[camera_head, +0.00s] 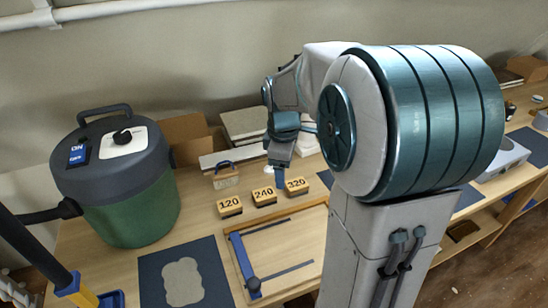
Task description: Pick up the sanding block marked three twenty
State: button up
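The sanding block marked 320 (298,187) is a small tan block with a dark base. It sits on the wooden bench, at the right end of a short row. The block marked 240 (264,197) is to its left, and the block marked 120 (230,207) is farther left. My gripper (281,184) points down with its visible finger at the left edge of the 320 block in the picture. I cannot tell whether it touches the block. The other finger and any gap between them are hidden.
A green and grey vacuum (133,205) stands at the left. A wooden frame with blue clamp bars (241,262) lies in front of the blocks. A brush (226,177) and pale boards (246,122) are behind. A dark mat (205,258) lies front left.

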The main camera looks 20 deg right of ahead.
jog(key=w+d+f+n+g+p, duration=0.1)
jog(key=w+d+f+n+p, duration=0.15)
jog(key=w+d+n, duration=0.5)
send_over(297, 183)
jog(key=shift+y, duration=0.4)
jog(key=f, duration=0.9)
jog(key=shift+s+a+f, duration=0.1)
jog(key=shift+s+f, duration=0.1)
jog(key=shift+s, duration=0.2)
jog(key=shift+w+f+p, duration=0.2)
jog(key=shift+f+p, duration=0.05)
jog(key=shift+f, duration=1.15)
jog(key=shift+w+f+p, duration=0.15)
jog(key=shift+f+p, duration=0.05)
jog(key=shift+f, duration=1.2)
jog(key=c, duration=1.1)
